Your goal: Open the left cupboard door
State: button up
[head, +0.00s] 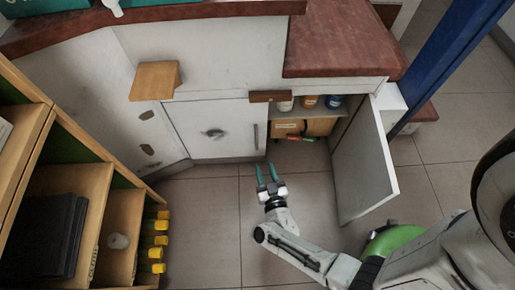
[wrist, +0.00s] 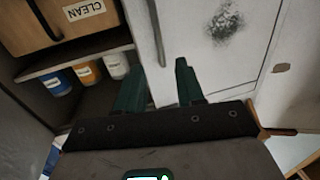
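The left cupboard door (head: 212,128) is white and shut, with a dark round smudge on it. Its vertical bar handle (head: 256,136) is near its right edge. The door (wrist: 222,50) and handle (wrist: 156,35) also show in the wrist view. My gripper (head: 266,172) has green fingers, spread open and empty, just in front of and below the handle in the head view. In the wrist view, the handle lines up with the gap between my fingertips (wrist: 157,65). I cannot tell how much depth separates them.
The right cupboard door (head: 363,160) stands wide open, beside my arm. A wooden shelf unit (head: 85,195) with yellow-ended items stands at left. The tiled floor before the left door is clear.

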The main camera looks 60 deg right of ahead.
aim_at(257, 142)
jog(key=b+x, duration=0.2)
jog(key=x, duration=0.8)
jog(key=shift+w+d, duration=0.15)
jog(key=shift+d, duration=0.1)
grip_shut()
dwell(0.4)
